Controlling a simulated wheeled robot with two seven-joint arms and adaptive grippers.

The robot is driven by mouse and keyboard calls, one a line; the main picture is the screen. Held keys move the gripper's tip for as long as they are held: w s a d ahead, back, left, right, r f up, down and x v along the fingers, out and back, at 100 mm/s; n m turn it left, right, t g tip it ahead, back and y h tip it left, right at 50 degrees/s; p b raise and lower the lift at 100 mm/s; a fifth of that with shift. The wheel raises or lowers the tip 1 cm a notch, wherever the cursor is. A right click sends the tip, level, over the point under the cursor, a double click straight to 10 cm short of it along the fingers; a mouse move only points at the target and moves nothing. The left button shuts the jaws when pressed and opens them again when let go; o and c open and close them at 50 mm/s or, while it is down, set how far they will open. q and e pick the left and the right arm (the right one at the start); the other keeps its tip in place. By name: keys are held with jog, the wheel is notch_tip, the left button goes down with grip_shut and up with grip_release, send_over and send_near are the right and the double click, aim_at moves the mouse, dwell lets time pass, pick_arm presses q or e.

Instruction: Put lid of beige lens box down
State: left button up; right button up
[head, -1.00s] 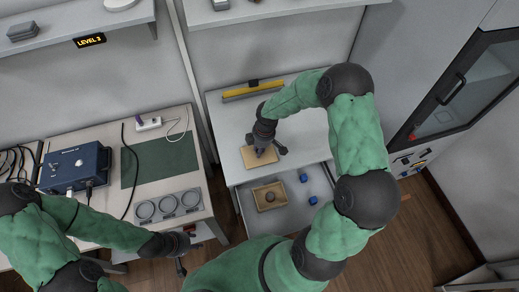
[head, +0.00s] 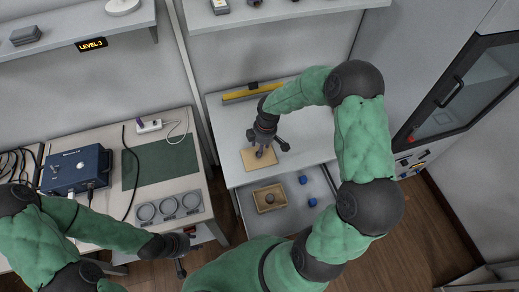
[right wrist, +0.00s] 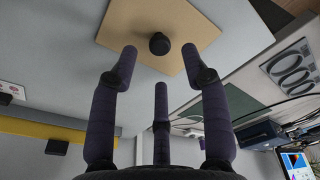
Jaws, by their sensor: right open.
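The beige lid (head: 255,163) lies flat on the white tabletop in the head view. In the right wrist view the lid (right wrist: 125,28) shows a dark round knob (right wrist: 159,43) on top. My right gripper (head: 266,144) is over the lid, and in the wrist view its fingers (right wrist: 158,70) are spread, open and clear of the knob. The beige box (head: 257,204) sits open in a pulled-out drawer below the tabletop, with a dark round item inside. My left gripper (head: 185,250) hangs in front of the left table; its jaws are too small to judge.
Blue small pieces (head: 303,180) lie in the drawer (head: 315,222) right of the box. A yellow bar (head: 240,95) lies at the back of the tabletop. The left table carries a blue instrument box (head: 75,170), a green mat (head: 160,160) and a tray of rings (head: 168,207). The tabletop right of the lid is clear.

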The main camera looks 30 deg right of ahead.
notch_tip(320, 180, up, 8)
jog(key=p, duration=0.1)
jog(key=shift+s+d, duration=0.3)
jog(key=shift+d, duration=0.05)
jog(key=shift+f, duration=0.1)
